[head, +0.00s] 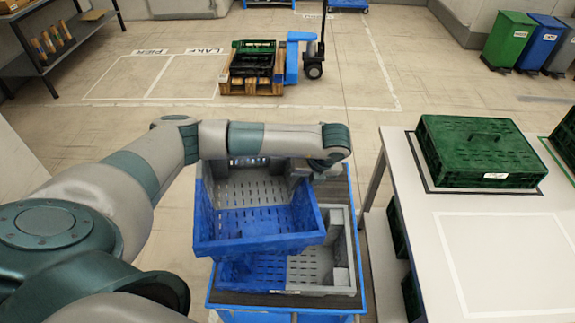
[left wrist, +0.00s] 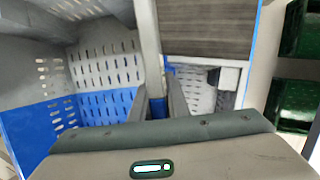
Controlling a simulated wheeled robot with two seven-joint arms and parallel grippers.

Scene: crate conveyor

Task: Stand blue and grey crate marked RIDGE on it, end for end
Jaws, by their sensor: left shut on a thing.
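A blue and grey crate (head: 250,232) hangs tilted from my left gripper (head: 322,168), its blue part nearest me and its grey part at the back. The gripper is shut on the crate's right wall; in the left wrist view the fingers (left wrist: 158,103) straddle that wall, with the crate's slotted floor (left wrist: 105,65) to the left. A second blue and grey crate (head: 318,290) sits below, blue at the left and grey at the right, partly hidden. A small label on its front is too small to read. My right gripper is not in view.
The lower crate stands on a blue-edged cart (head: 362,270). At right, a white table (head: 500,260) bears a closed green crate (head: 480,150). A pallet (head: 250,86) with a dark crate, a shelf (head: 60,50) and bins (head: 508,40) stand farther off.

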